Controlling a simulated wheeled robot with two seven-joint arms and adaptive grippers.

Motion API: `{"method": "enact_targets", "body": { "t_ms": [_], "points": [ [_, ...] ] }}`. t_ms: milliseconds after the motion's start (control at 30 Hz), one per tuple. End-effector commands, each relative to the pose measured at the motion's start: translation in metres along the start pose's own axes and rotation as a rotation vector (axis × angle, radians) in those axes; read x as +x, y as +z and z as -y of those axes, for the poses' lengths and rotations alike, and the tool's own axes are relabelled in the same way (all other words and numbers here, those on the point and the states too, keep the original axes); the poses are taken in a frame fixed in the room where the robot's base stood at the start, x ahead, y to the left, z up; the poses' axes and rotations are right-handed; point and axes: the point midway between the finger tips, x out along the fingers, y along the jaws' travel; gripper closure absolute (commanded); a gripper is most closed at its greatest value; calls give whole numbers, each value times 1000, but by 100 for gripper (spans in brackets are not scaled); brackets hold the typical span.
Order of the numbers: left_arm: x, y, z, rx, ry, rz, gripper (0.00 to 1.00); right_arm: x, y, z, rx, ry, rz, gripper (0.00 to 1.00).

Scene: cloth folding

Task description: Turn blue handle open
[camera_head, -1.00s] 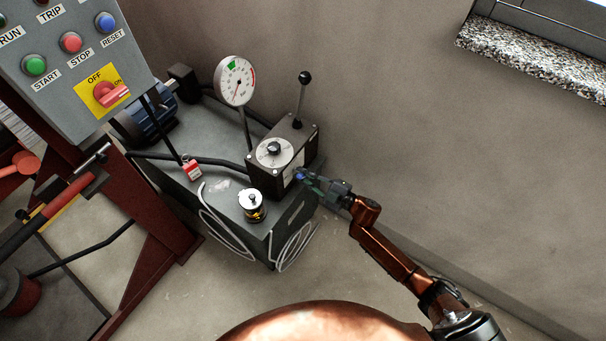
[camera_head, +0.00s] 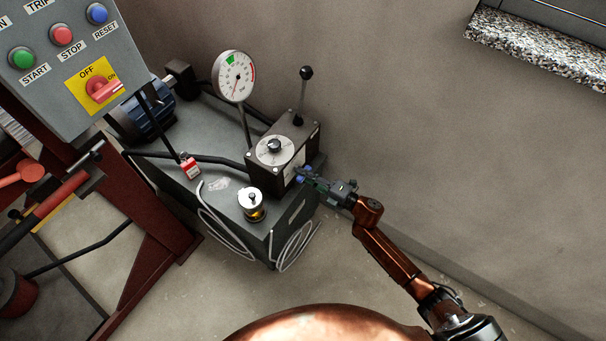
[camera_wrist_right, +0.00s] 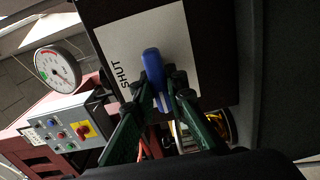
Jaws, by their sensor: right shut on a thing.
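The blue handle (camera_wrist_right: 153,70) stands out from a white plate (camera_wrist_right: 185,40) marked SHUT on the side of the dark valve box. In the wrist view the fingertips of my right gripper (camera_wrist_right: 160,92) are closed around the handle's lower part, one on each side. In the head view my right gripper (camera_head: 317,185) reaches the lower right face of the valve box (camera_head: 280,157), and only small bits of blue show at its tips. The full angle of the handle is hard to tell there. My left gripper is not in view.
A pressure gauge (camera_head: 233,76) and a black-knobbed lever (camera_head: 304,95) rise by the box. A glass-and-metal filler cap (camera_head: 251,202) and a red padlock tag (camera_head: 190,167) are on the grey tank top. A control panel (camera_head: 72,60) stands at left. Floor is clear at right.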

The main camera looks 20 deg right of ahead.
Motion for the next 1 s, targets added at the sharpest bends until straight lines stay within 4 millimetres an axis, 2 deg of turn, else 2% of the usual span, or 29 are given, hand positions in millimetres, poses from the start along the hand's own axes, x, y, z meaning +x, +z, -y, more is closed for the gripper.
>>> {"method": "enact_targets", "body": {
  "t_ms": [567, 600, 833, 1000],
  "points": [
    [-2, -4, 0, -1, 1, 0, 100, -1, 0, 2, -30, -4, 1, 100],
    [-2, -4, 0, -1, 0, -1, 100, -1, 0, 2, -30, -3, 1, 85],
    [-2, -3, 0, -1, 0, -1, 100, 0, 0, 1, -29, -2, 0, 70],
    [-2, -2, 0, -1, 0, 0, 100, 0, 0, 1, -28, -1, 0, 70]
  ]
}}
